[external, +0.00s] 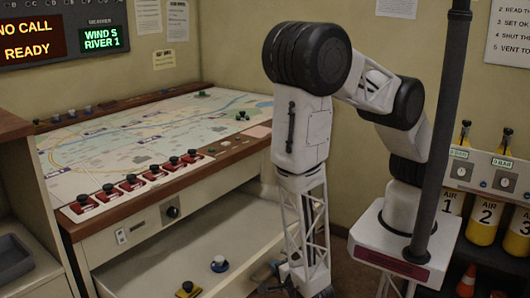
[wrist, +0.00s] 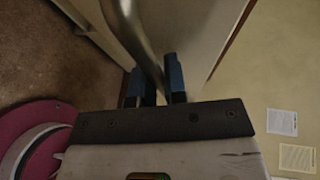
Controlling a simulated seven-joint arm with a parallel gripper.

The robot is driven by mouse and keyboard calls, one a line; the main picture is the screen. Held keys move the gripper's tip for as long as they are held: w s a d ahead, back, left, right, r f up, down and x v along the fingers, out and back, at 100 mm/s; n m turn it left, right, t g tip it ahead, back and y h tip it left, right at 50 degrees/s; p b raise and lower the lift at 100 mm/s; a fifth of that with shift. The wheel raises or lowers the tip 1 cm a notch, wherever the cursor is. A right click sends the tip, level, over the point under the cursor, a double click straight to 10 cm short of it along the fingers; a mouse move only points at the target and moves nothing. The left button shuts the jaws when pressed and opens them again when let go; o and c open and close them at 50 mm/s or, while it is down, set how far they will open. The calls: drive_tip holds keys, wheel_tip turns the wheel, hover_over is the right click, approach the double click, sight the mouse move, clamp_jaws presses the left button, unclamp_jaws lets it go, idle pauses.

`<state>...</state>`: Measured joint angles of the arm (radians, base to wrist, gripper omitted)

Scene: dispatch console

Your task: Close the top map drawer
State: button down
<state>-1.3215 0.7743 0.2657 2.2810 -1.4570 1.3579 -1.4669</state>
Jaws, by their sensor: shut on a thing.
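The top map drawer (external: 180,245) is pulled out from under the map console, its interior showing in the external view. My gripper (external: 290,278) is low at the drawer's outer right side, near the picture's bottom edge. In the wrist view, a curved metal handle bar (wrist: 128,22) passes between the two blue fingertips of my gripper (wrist: 158,80), which is shut on it. A pale panel (wrist: 190,30) lies behind the bar. The external view does not show the grip clearly, and the drawer's lower part is cut off.
A blue-and-white knob-like item (external: 219,264) and a yellow item (external: 188,289) sit in the drawer. The console top (external: 150,130) carries a map and a row of red switches (external: 130,184). A dark pole (external: 436,130) and air cylinders (external: 485,222) stand at right.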

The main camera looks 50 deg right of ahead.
approach(200, 241)
drive_tip(key=w+d+r, duration=0.1)
drive_tip(key=w, duration=0.2)
drive_tip(key=w+d+r, duration=0.1)
drive_tip(key=w, duration=0.1)
drive_tip(key=w+d+r, duration=0.1)
drive_tip(key=w, duration=0.2)
drive_tip(key=shift+w+d, duration=0.35)
drive_tip(key=shift+d, duration=0.05)
drive_tip(key=c, duration=1.2)
unclamp_jaws()
drive_tip(key=shift+r, duration=0.1)
drive_tip(key=shift+v, duration=3.85)
drive_tip(key=shift+s+d, duration=0.1)
drive_tip(key=shift+d, duration=0.05)
